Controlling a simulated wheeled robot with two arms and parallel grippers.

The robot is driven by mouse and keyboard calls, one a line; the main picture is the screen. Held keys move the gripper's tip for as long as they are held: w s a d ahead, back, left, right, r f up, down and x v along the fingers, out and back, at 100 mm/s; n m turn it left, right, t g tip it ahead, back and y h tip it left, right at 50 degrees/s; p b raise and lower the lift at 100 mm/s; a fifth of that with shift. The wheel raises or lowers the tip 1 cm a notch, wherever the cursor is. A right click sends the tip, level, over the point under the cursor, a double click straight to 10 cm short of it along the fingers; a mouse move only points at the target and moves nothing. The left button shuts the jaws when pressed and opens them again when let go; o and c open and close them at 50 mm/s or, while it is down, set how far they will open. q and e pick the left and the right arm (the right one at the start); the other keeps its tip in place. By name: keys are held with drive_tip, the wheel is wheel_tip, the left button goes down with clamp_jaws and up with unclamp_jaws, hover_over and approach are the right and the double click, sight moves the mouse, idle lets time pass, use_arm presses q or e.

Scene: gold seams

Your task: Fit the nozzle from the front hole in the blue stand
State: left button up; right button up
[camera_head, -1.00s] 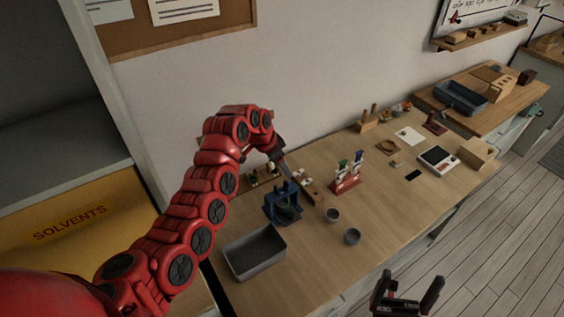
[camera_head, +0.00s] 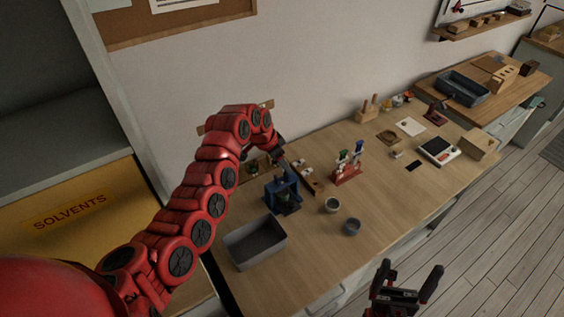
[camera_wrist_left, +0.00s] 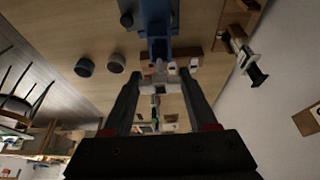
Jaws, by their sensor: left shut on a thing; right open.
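The blue stand (camera_head: 282,196) stands on the bench, with a dark part in its frame. It also shows at the top of the left wrist view (camera_wrist_left: 156,22). My left gripper (camera_wrist_left: 160,80) is shut on a small pale piece (camera_wrist_left: 157,89), which I take to be the nozzle, though it is too small to be sure. In the head view this gripper is just behind the blue stand, mostly hidden by its own arm. I cannot tell whether the piece touches anything. The stand's front hole cannot be made out. My right gripper (camera_head: 402,285) is open and empty, off the bench's front edge.
A grey bin (camera_head: 254,243) is in front of the stand. Two small cups (camera_head: 332,205) (camera_head: 351,227) are to its right. A red rack (camera_head: 347,174) with green- and blue-topped pieces stands further right. A wooden strip with white pieces (camera_head: 308,179) is behind the cups. The bench's right front is clear.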

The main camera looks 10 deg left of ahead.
sight(281, 179)
use_arm(q)
drive_tip(key=shift+f+b, duration=0.35)
drive_tip(key=shift+b, duration=0.4)
idle(0.8)
drive_tip(key=shift+a+f+b, duration=0.1)
drive_tip(key=shift+f+b, duration=0.4)
drive_tip(key=shift+b, duration=0.15)
idle(0.5)
drive_tip(key=shift+f+b, duration=1.45)
drive_tip(key=shift+f, duration=0.2)
drive_tip(key=shift+f+b, duration=0.9)
drive_tip(key=shift+f, duration=0.55)
idle(0.4)
drive_tip(key=shift+f+b, duration=0.3)
drive_tip(key=shift+b, duration=0.15)
drive_tip(key=shift+s, duration=0.1)
idle(0.4)
drive_tip(key=o, duration=1.4)
drive_tip(key=shift+c, duration=0.2)
drive_tip(key=shift+r, duration=0.1)
